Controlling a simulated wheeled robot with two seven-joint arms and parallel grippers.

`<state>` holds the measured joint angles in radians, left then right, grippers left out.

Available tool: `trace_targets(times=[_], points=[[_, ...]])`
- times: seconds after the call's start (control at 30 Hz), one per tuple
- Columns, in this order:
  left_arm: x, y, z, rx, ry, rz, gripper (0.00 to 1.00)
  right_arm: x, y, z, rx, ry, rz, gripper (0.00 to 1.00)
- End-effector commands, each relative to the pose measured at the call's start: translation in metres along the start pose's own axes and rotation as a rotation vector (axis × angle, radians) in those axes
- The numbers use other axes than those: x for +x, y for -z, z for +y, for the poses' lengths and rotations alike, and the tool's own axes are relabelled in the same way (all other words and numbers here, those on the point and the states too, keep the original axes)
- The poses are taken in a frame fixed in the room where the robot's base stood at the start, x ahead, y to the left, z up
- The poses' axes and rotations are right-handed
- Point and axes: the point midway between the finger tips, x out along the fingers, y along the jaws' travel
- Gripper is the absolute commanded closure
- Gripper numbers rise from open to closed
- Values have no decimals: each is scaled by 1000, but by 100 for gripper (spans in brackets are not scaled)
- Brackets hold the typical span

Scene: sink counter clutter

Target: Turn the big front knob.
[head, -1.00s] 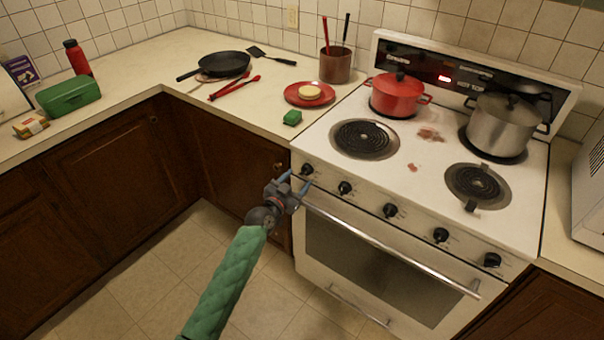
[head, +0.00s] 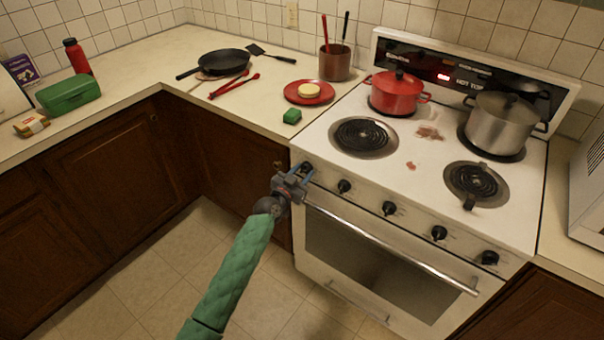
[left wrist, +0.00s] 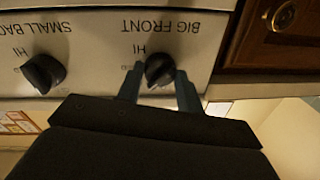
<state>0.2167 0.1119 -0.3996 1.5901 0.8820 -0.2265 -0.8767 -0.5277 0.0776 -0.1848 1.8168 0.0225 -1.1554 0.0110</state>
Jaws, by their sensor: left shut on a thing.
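The big front knob (left wrist: 158,70) is black and sits under an upside-down "BIG FRONT" label in the left wrist view. In the head view it is the leftmost knob (head: 307,167) on the stove's front panel, partly covered by my gripper. My left gripper (head: 296,174) has its fingers on either side of the knob and is shut on it. The fingers also show in the left wrist view (left wrist: 158,82). My right gripper is not in view.
The small back knob (left wrist: 43,73) is beside it, and more knobs run along the panel (head: 389,208). The oven door handle (head: 390,248) is just below. A red pot (head: 397,95) and a steel pot (head: 499,125) stand on the stove (head: 410,190). The floor in front is clear.

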Motion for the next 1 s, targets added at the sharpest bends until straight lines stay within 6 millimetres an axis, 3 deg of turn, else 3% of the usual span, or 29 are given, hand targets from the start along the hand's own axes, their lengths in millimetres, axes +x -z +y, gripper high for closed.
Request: trace_targets(times=[0.37,1.0], points=[[0,1,0,-117,-2,-9,86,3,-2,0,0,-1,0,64],[0,1,-2,-624,-9,-49,86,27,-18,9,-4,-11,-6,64]])
